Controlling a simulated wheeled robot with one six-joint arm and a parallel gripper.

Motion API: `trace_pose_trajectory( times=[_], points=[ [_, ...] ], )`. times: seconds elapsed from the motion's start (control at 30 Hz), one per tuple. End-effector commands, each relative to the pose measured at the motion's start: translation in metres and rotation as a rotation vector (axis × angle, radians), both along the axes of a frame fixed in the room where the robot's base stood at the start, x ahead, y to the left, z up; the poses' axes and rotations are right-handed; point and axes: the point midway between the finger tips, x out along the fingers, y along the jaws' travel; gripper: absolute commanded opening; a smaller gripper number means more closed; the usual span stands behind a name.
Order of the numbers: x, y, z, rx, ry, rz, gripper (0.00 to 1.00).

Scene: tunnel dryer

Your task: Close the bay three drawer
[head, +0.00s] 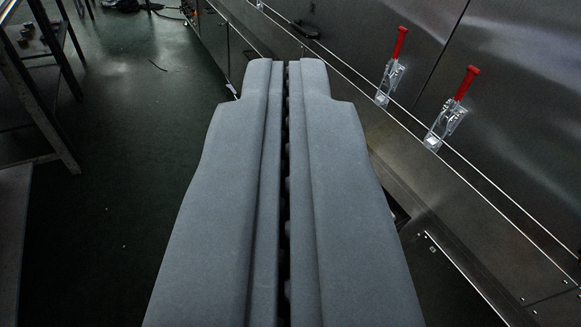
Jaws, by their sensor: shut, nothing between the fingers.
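My gripper (287,66) fills the middle of the view, pointing away along the dryer's side. Its two grey fingers lie side by side with only a thin dark slit between them, and nothing is held. The metal side of the dryer (520,130) runs along the right. Low at the right, a dark metal panel with a bright top edge (462,275) shows beside my gripper, below the dryer's side. I cannot tell whether it is the bay three drawer. No bay label is readable, and my gripper hides part of the lower dryer side.
Two toggle clamps with red handles (401,42) (467,83) stick up on the dryer's side. A dark metal table frame (57,130) stands at the left. Dark floor (125,150) between them is mostly clear. Cables (150,7) lie on the floor at the far end.

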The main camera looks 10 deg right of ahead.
Motion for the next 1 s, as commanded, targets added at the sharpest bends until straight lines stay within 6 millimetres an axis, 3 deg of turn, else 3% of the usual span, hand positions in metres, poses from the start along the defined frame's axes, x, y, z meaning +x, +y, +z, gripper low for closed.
trace_pose_trajectory(
  times=[0.1,0.47,1.0],
  points=[
    [0.035,0.003,-0.014,-0.054,0.002,0.005,0.00],
    [0.129,0.011,-0.065,-0.225,-0.007,0.003,0.00],
    [0.244,0.021,-0.176,-0.511,-0.001,-0.040,0.00]
  ],
)
